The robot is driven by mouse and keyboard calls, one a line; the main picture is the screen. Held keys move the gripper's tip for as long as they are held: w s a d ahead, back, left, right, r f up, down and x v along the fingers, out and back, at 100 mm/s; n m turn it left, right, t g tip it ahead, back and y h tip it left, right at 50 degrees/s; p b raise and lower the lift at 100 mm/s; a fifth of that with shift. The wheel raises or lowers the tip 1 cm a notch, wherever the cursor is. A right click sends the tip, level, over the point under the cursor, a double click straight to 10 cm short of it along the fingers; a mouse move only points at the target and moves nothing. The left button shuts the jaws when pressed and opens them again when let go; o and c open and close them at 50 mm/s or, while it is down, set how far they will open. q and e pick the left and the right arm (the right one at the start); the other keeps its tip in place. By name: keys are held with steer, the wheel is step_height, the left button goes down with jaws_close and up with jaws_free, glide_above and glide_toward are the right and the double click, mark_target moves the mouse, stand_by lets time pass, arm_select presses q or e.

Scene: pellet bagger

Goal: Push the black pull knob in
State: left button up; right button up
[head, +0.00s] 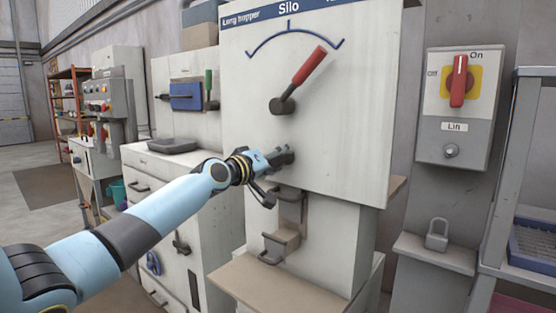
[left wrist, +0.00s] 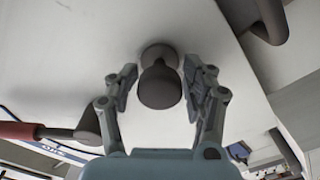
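The black pull knob (left wrist: 159,87) stands out from the white silo panel (left wrist: 70,60) on a short stem with a round collar. My left gripper (left wrist: 160,85) is open, with one finger on each side of the knob. Narrow gaps seem to show between the pads and the knob. In the head view my left gripper (head: 284,157) is at the lower part of the silo panel (head: 350,120), below the red-handled lever (head: 308,68). There the knob is hard to tell from the dark fingers. My right gripper is not in view.
A dark bracket-like spout (head: 284,235) sits under the panel, above a tan ledge (head: 275,285). A grey switch box (head: 458,110) with a red rotary switch hangs at the right, above a padlock (head: 437,235) on a small shelf. A drawer cabinet (head: 165,165) stands left.

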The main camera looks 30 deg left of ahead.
mark_target(272, 160)
arm_select(q)
steer(key=shift+o, duration=0.5)
steer(key=shift+s, duration=0.1)
steer(key=s, duration=0.6)
steer(key=shift+s+a, duration=0.3)
steer(key=shift+s, duration=0.35)
